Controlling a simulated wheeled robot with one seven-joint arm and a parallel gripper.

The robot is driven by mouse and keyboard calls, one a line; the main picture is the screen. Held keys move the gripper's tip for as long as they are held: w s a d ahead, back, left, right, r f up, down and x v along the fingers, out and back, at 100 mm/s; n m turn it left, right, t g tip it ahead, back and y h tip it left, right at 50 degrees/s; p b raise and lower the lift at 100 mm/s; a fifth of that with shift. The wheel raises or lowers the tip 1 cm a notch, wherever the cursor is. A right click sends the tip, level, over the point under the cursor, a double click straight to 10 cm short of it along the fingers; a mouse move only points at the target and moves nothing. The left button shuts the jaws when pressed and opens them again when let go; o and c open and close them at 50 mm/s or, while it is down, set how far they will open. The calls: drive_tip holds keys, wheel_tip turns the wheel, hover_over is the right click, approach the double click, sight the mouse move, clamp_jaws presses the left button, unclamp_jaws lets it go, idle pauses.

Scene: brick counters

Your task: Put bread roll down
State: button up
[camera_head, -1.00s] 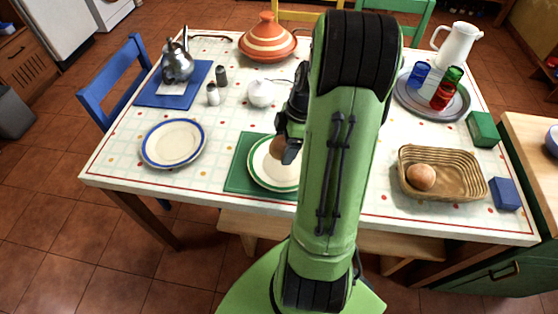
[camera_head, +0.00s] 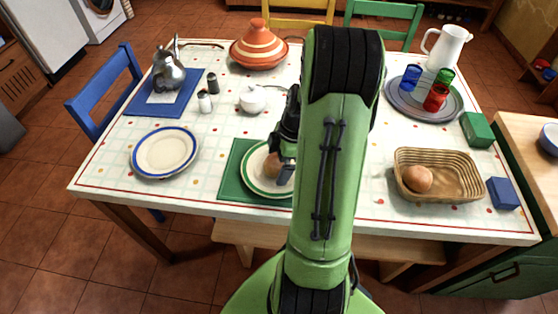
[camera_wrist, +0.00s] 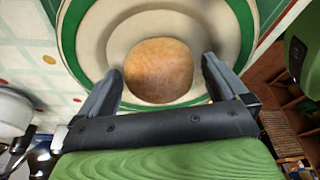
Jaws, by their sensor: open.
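A round brown bread roll (camera_wrist: 159,70) rests on a white plate with a green rim (camera_wrist: 82,47) in the wrist view. My gripper (camera_wrist: 158,88) is open, with one finger on each side of the roll; a gap shows at least on the right side. In the head view the roll (camera_head: 272,163) shows on the green-rimmed plate (camera_head: 252,181), partly hidden by my gripper (camera_head: 283,165) and arm. The plate lies on a green placemat (camera_head: 231,178). A second roll (camera_head: 417,179) lies in a wicker basket (camera_head: 455,184) on the right.
A blue-rimmed plate (camera_head: 165,152) lies to the left. A white bowl (camera_head: 254,98), shakers (camera_head: 205,101), a kettle (camera_head: 168,70) and a tagine (camera_head: 259,46) stand farther back. A tray (camera_head: 407,101) with cups is at the right. The table front left is clear.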

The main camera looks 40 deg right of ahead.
drive_tip(key=p+v, duration=0.4)
drive_tip(key=v, duration=0.8)
drive_tip(key=a+r+m+h, duration=0.2)
drive_tip(key=a+r+m, duration=0.2)
drive_tip(key=a+r, duration=0.6)
drive_tip(key=s+a+r+m+t, duration=0.1)
drive_tip(key=s+a+m+t, duration=0.2)
drive_tip(key=s+a+m, duration=0.4)
drive_tip(key=s+a, duration=0.2)
drive_tip(key=a, duration=0.4)
drive_tip(key=shift+r+t+h, duration=0.2)
drive_tip(key=shift+t+h, duration=0.1)
drive_tip(key=shift+t, duration=0.1)
